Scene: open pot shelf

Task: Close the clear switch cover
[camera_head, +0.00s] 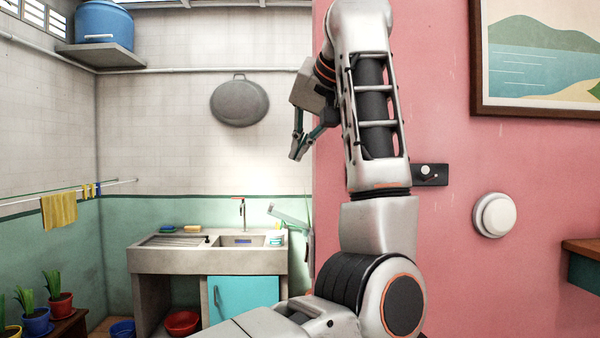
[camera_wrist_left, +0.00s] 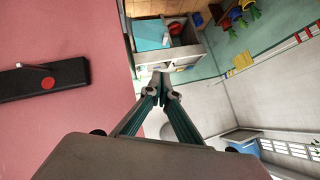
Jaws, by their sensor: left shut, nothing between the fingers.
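A dark switch plate (camera_head: 431,180) is on the pink wall, just right of my left arm in the head view. In the left wrist view the black plate (camera_wrist_left: 30,84) lies at the left, with a red button (camera_wrist_left: 48,83) and a thin pale bar above it. I cannot clearly make out a clear cover or its position. My left gripper (camera_head: 300,148) is shut and empty, left of the plate and apart from it. Its fingertips meet in the left wrist view (camera_wrist_left: 160,84).
A white round fixture (camera_head: 494,215) and a framed picture (camera_head: 545,60) are on the pink wall. A brown ledge (camera_head: 582,248) juts in at right. A concrete sink (camera_head: 160,260) stands beyond the wall's left edge. A pan (camera_head: 239,101) hangs behind.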

